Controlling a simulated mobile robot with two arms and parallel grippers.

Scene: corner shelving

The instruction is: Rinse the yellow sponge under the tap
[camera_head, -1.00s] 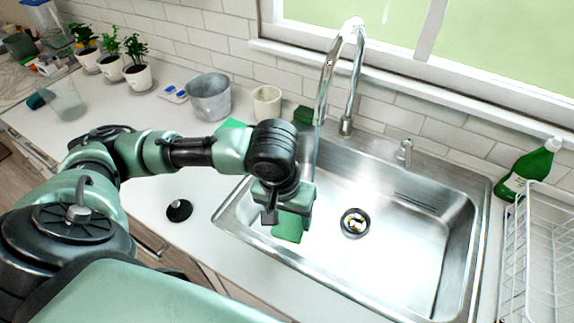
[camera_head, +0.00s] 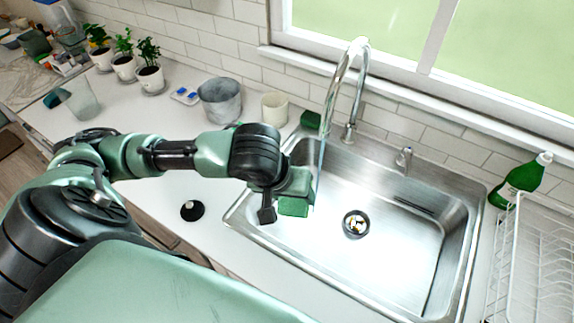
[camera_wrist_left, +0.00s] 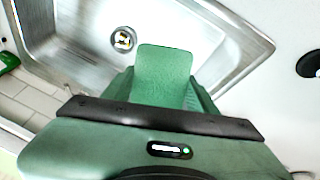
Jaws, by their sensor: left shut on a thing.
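My left gripper (camera_head: 288,190) is shut on a green sponge-like block (camera_head: 293,207) over the left side of the sink. In the left wrist view the green block (camera_wrist_left: 165,75) stands out between the fingers, the sink behind it. I see no yellow sponge; the held block looks green. The chrome tap (camera_head: 359,52) arches over the sink (camera_head: 390,240), and a thin clear stream seems to fall from its spout right beside the gripper. I cannot tell whether the water touches the block. My right gripper is out of view.
A dark green block (camera_head: 311,120) sits behind the sink near the tap base. A cream cup (camera_head: 275,108) and a metal pot (camera_head: 219,100) stand to its left. A green bottle (camera_head: 520,182) and a white dish rack (camera_head: 535,260) stand at the right.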

